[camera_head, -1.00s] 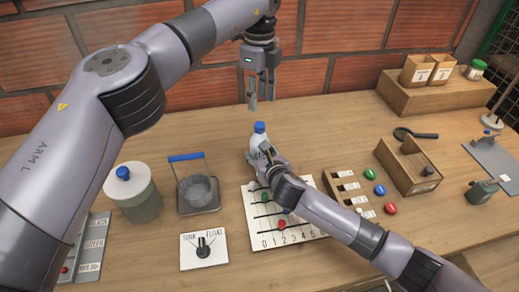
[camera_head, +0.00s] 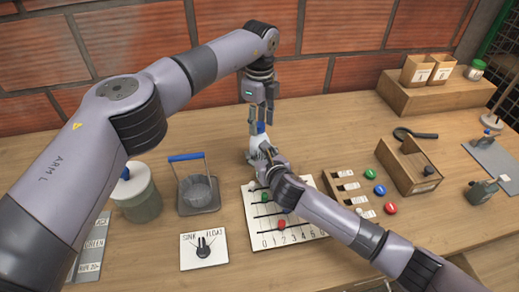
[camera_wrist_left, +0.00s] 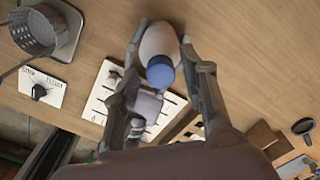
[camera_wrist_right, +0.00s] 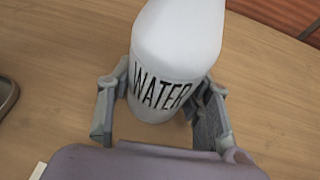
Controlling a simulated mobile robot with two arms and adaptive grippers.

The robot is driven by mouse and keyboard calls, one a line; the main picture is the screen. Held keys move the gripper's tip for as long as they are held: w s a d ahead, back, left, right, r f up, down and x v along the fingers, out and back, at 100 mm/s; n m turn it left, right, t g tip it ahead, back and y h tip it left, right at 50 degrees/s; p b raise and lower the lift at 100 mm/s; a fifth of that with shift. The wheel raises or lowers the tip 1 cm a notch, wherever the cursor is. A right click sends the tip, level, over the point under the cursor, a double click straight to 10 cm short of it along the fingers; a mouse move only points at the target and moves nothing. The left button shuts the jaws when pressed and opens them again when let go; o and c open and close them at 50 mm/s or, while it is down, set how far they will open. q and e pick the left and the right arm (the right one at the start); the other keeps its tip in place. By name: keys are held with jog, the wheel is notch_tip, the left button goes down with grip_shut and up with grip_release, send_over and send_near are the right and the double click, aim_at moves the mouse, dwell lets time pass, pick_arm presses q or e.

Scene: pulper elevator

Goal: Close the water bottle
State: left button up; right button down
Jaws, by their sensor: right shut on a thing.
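The white water bottle (camera_head: 255,145) stands on the table in front of the brick wall, with a blue cap (camera_head: 261,128) at its top. My right gripper (camera_head: 266,155) is shut around the bottle's body; the right wrist view shows a finger on each side of the bottle (camera_wrist_right: 165,85) and its WATER lettering. My left gripper (camera_head: 261,116) points down from above, with its fingertips beside the cap. In the left wrist view its fingers are open on either side of the bottle (camera_wrist_left: 158,42), and the blue cap (camera_wrist_left: 160,72) lies between them. How tightly the cap sits is unclear.
A number board (camera_head: 250,215) with coloured pegs lies just in front of the bottle. A mesh basket (camera_head: 196,190) and a lidded jar (camera_head: 138,200) stand to the left. A slotted box (camera_head: 350,185) and wooden tray (camera_head: 407,165) are to the right.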

pick_arm(q)
jog(key=shift+c, duration=0.2)
grip_shut()
dwell(0.3)
